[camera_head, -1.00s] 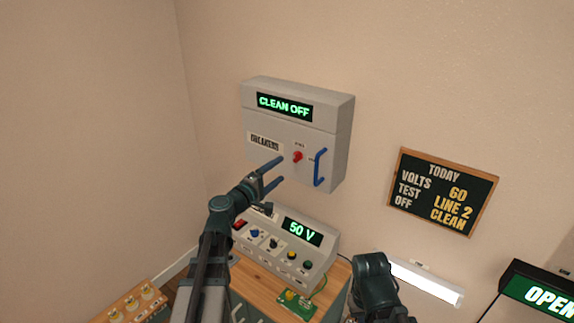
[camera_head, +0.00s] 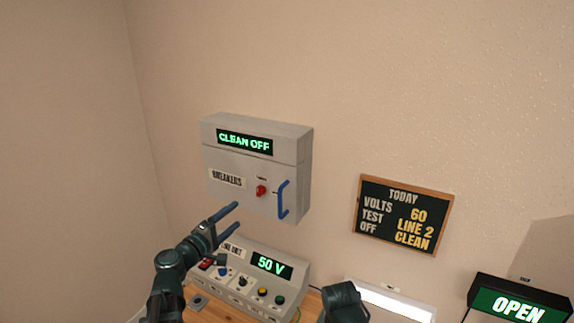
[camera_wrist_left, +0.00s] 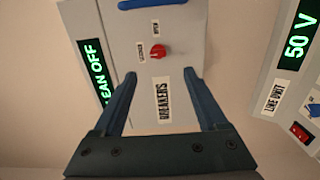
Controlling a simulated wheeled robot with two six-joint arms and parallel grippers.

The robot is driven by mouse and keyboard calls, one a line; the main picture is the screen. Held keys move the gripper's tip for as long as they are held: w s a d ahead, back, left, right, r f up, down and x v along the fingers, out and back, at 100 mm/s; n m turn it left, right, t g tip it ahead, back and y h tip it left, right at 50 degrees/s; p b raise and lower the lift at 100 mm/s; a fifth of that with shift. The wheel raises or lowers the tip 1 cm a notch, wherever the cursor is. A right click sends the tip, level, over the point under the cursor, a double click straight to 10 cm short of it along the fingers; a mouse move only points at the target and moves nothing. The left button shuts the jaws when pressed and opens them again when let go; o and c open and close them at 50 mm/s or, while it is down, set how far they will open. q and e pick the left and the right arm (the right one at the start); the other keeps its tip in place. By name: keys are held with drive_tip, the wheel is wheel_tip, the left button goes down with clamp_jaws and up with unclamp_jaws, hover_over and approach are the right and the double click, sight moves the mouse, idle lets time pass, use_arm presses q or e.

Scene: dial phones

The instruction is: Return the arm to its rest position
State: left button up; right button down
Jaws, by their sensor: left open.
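My left gripper (camera_head: 226,224) is open and empty, in front of and below the grey breaker box in the head view. In the left wrist view its two fingers (camera_wrist_left: 155,95) are spread apart, with the box face between and beyond them. The breaker box (camera_head: 222,202) hangs on the wall, its display reading CLEAN OFF. It bears a red knob (camera_head: 261,190) and a blue handle (camera_head: 283,199). Part of my right arm (camera_head: 343,302) shows at the bottom; its gripper fingers are not visible.
A grey line unit (camera_head: 245,292) reading 50 V stands on a wooden table (camera_head: 200,313) below the box. A chalkboard (camera_head: 405,214) hangs to the right. A lit white lamp (camera_head: 393,303) and an OPEN sign (camera_head: 519,304) are at lower right. The wall above is bare.

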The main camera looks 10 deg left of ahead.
use_arm(q)
drive_tip(key=s+d+f+m+g+h+p, duration=0.15)
drive_tip(key=s+d+f+m+g, duration=0.35)
drive_tip(key=d, duration=0.6)
drive_tip(key=s+d+f+m+g+p, duration=0.35)
drive_tip(key=s+d+m+g, duration=0.2)
drive_tip(key=d, duration=0.55)
drive_tip(key=s+a+f+m+g+y+p, duration=0.1)
drive_tip(key=s+f+m+g+y+p, duration=0.2)
drive_tip(key=s+m+g+y, duration=0.3)
drive_tip(key=shift+s+a+f+m+y+p, duration=0.15)
drive_tip(key=shift+s+f+m+y+p, duration=0.3)
drive_tip(key=shift+s+y, duration=2.1)
drive_tip(key=shift+s+f+g+h, duration=0.1)
drive_tip(key=shift+s+g+h, duration=0.15)
drive_tip(key=shift+s+h, duration=0.65)
